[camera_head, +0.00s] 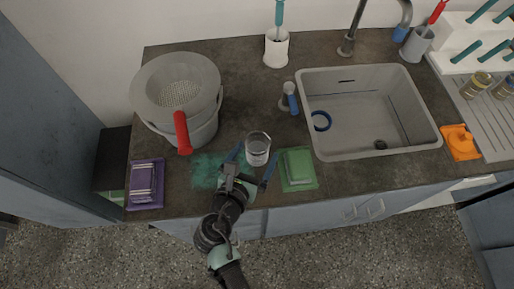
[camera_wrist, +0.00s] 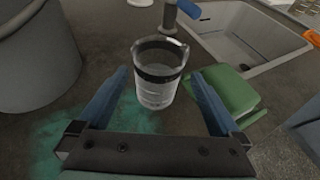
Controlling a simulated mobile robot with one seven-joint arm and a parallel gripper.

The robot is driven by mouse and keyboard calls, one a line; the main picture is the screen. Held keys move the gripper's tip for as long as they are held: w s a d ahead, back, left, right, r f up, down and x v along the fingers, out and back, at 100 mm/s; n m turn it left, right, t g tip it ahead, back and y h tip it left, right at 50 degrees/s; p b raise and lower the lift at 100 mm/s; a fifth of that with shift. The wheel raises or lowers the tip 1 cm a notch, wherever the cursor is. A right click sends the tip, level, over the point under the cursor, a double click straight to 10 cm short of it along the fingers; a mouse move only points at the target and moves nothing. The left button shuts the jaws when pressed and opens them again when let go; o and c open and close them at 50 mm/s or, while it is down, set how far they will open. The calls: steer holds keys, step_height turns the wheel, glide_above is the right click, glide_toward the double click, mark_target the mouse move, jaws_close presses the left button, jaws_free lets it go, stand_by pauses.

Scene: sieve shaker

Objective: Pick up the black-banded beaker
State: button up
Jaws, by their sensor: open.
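The black-banded beaker (camera_wrist: 157,88) is a clear glass with a dark band below its rim. It stands upright on the dark counter. In the head view the beaker (camera_head: 258,150) is between the grey bucket and the green block, just beyond my gripper. My gripper (camera_head: 252,165) is open, with its two blue fingers spread wide. In the wrist view the fingers of my gripper (camera_wrist: 160,88) lie to the left and right of the beaker, apart from it. Nothing is held.
A grey bucket with a sieve (camera_head: 150,100) and red handle stands left. A green block (camera_head: 297,168) sits close right of the beaker. A teal powder patch (camera_head: 206,172) and purple block (camera_head: 145,184) lie left. The sink (camera_head: 370,151) is right; a blue-handled item (camera_head: 289,98) stands behind.

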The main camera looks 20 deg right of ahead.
mark_target(261, 141)
steer(key=x, duration=0.5)
steer(key=shift+w+d, duration=0.15)
steer(key=shift+w, duration=0.2)
steer(key=shift+c, duration=0.3)
steer(key=c, duration=1.4)
steer(key=shift+r, duration=0.1)
steer(key=shift+c, duration=0.6)
steer(key=shift+r, duration=0.15)
